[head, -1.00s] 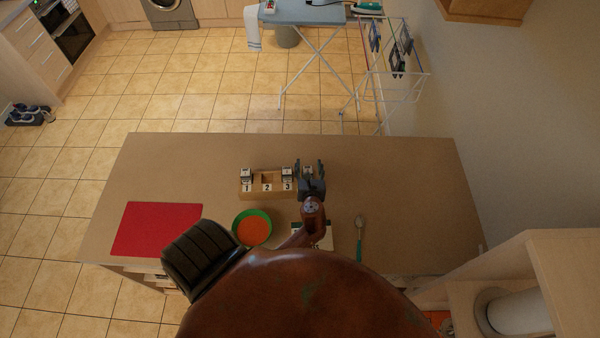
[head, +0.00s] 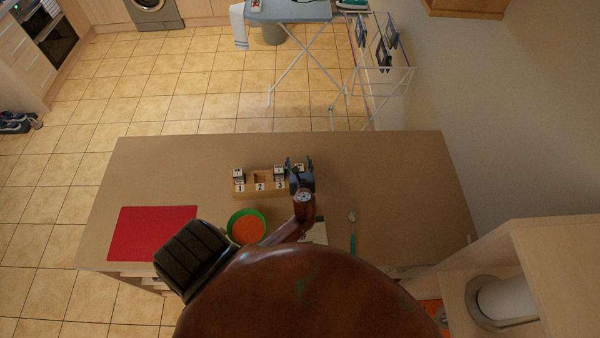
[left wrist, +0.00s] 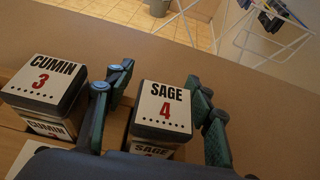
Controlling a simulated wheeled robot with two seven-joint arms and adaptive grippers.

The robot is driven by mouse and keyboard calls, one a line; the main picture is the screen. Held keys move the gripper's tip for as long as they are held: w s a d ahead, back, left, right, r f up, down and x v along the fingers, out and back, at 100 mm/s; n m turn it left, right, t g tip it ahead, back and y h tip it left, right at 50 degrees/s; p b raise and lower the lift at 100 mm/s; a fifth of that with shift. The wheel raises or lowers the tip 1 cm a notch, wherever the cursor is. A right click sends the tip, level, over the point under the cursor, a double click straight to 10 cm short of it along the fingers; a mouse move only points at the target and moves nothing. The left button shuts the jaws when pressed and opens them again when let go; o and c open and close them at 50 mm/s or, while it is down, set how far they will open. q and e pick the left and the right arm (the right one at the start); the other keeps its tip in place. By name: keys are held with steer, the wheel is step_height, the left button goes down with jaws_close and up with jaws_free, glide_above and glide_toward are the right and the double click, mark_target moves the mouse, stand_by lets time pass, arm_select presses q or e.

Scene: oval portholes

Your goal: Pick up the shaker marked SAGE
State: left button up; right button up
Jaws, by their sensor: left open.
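The SAGE shaker (left wrist: 163,110) has a pale square lid with SAGE and a red 4, and it stands upright at the right end of a wooden rack (head: 262,194). My left gripper (head: 299,168) is over that end of the rack. In the left wrist view its open fingers (left wrist: 163,84) flank the SAGE shaker, one on each side, with a gap showing at the left. The shaker's lower part is hidden by the gripper body. My right gripper is not in view.
The CUMIN shaker (left wrist: 44,84), marked 3, stands close to the left finger. Another shaker (head: 239,174) is in slot 1; slot 2 looks empty. A green-rimmed orange bowl (head: 247,228), red mat (head: 150,233) and spoon (head: 352,232) lie nearer. The far tabletop is clear.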

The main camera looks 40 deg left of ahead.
arm_select(q)
jaws_close()
stand_by(0.6)
stand_by(0.4)
